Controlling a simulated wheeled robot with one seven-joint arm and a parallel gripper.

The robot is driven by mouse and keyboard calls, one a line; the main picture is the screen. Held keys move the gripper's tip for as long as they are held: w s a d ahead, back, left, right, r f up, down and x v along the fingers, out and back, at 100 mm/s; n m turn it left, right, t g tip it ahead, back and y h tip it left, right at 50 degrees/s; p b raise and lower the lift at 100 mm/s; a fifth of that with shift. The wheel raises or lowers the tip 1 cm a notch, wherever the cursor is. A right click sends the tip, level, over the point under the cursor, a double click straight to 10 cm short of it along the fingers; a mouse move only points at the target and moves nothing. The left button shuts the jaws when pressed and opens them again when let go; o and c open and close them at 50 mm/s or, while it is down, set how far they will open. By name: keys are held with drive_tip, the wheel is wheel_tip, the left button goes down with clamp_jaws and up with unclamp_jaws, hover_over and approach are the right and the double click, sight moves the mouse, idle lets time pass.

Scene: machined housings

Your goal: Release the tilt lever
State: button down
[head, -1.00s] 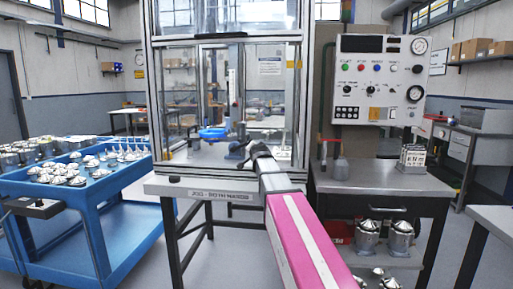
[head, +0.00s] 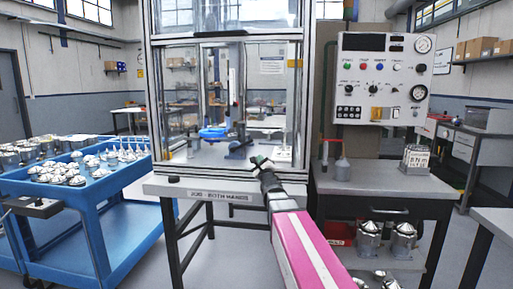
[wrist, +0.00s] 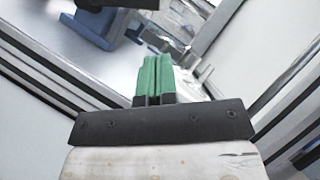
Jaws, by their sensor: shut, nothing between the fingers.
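My gripper (head: 262,161) is at the front opening of the glazed cabinet, above its front edge. In the wrist view its green fingers (wrist: 156,78) are together with nothing between them. A blue block with a dark part on it (head: 240,149) stands inside the cabinet, behind my gripper. It also shows at the top left of the wrist view (wrist: 92,28), apart from the fingers and cut off by the frame. A blue round piece (head: 213,132) sits to its left. I cannot tell for sure which part is the tilt lever.
The cabinet's metal frame posts (head: 303,90) stand close to my gripper on the right. A control panel (head: 382,78) stands over a grey bench (head: 375,186) at right. A blue cart (head: 110,190) with several metal parts is at left.

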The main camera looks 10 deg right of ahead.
sight(243, 145)
drive_tip(key=x, duration=0.9)
drive_tip(key=shift+w+r, duration=0.2)
drive_tip(key=shift+w, duration=0.1)
drive_tip(key=shift+a, duration=0.15)
